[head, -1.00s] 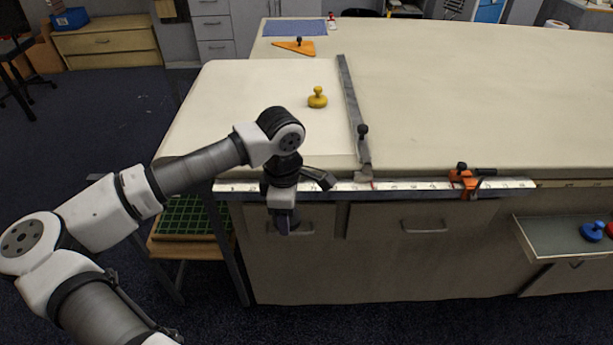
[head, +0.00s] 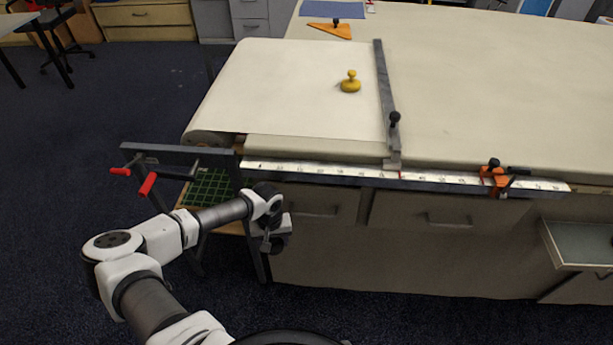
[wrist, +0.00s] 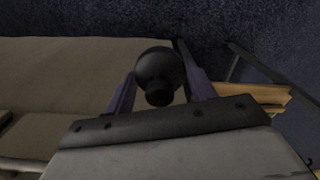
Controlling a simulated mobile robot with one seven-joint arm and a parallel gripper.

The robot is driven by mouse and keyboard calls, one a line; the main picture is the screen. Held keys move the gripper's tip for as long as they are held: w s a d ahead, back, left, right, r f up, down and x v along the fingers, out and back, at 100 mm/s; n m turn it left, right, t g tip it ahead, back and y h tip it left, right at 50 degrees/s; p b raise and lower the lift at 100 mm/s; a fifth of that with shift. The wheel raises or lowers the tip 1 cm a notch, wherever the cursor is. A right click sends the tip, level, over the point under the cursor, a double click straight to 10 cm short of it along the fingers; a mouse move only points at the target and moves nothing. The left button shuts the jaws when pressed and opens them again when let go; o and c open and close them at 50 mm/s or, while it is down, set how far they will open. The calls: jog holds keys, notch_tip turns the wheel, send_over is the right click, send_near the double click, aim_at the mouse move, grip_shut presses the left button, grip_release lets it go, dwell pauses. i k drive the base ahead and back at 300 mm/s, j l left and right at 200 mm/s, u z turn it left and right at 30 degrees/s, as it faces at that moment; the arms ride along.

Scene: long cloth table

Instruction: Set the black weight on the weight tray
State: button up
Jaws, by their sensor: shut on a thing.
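The black weight (wrist: 158,68) is between the two fingers of my gripper (wrist: 161,88) in the wrist view, its round body facing the camera. My gripper (head: 273,238) is shut on it and hangs low in front of the cabinet, below the table's front edge, in the head view. The weight is hard to tell from the dark gripper parts there. The weight tray (head: 585,240), a grey shelf on the cabinet front, is cut off at the right edge of the head view. My gripper is well to its left.
A yellow weight (head: 350,83) stands on the cloth, left of a metal bar (head: 383,80). An orange clamp (head: 495,181) sits on the ruled rail (head: 340,174). Red-handled hardware (head: 148,184) juts out at the left. Floor left of the table is open.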

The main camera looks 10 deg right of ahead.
aim_at(564, 243)
jog(key=k+z, duration=0.1)
jog(key=z, duration=0.35)
jog(key=l+z, duration=0.1)
jog(key=z, duration=0.25)
jog(key=l+z, duration=0.1)
jog(key=z, duration=0.55)
jog(key=i+l, duration=0.05)
